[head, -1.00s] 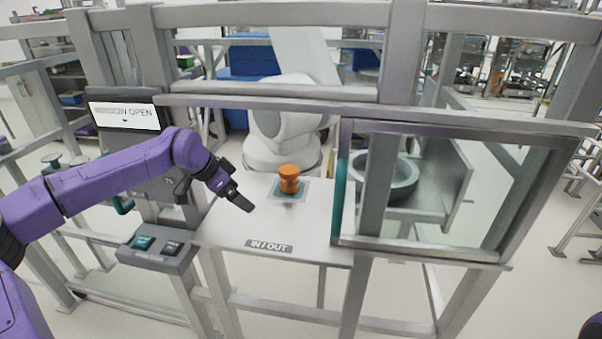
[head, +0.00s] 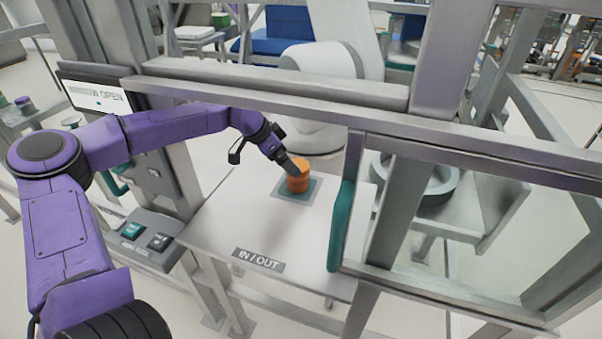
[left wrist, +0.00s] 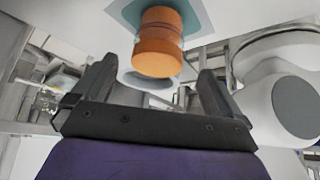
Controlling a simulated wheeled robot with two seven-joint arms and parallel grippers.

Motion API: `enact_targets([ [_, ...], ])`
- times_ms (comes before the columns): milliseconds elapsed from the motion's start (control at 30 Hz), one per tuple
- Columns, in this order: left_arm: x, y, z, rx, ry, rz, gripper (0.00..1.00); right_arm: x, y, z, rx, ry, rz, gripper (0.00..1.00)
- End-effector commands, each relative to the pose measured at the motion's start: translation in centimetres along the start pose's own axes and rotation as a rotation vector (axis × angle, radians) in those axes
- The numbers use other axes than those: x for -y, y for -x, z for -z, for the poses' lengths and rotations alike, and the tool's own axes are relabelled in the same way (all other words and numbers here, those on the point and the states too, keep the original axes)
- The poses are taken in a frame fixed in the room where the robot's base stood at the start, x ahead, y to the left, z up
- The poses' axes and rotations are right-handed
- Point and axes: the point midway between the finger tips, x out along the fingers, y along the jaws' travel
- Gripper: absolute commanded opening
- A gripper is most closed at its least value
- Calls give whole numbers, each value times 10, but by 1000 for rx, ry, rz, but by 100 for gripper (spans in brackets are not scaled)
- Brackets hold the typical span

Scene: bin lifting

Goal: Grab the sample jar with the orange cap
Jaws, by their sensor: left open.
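The sample jar with the orange cap (head: 299,176) stands upright on a teal square pad (head: 282,191) on the white in/out shelf. My left gripper (head: 289,166) is at the jar's upper left in the head view and overlaps its edge there. In the left wrist view the orange jar (left wrist: 158,45) shows ahead of and between the two dark fingers of the left gripper (left wrist: 155,80), which are spread apart with nothing held. The jar's lower part is partly hidden by its cap in the wrist view. My right gripper is not in view.
A framed window panel with a teal handle (head: 341,226) stands right of the jar. A grey crossbar (head: 300,108) runs above the opening. A button box (head: 143,240) is at the left. A white robot arm (head: 318,140) stands behind the shelf. The shelf front is clear.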

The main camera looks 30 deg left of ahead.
Motion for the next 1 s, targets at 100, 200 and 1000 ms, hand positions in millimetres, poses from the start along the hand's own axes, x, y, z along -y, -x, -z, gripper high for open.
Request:
enact_targets([
  [100, 0, -18, 1, 4, 0, 0, 100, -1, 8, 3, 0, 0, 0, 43],
  [200, 0, -27, 0, 2, 1, 0, 100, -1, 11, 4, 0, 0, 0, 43],
  [1000, -1, -78, -8, -2, 4, 3, 36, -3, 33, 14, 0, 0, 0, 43],
])
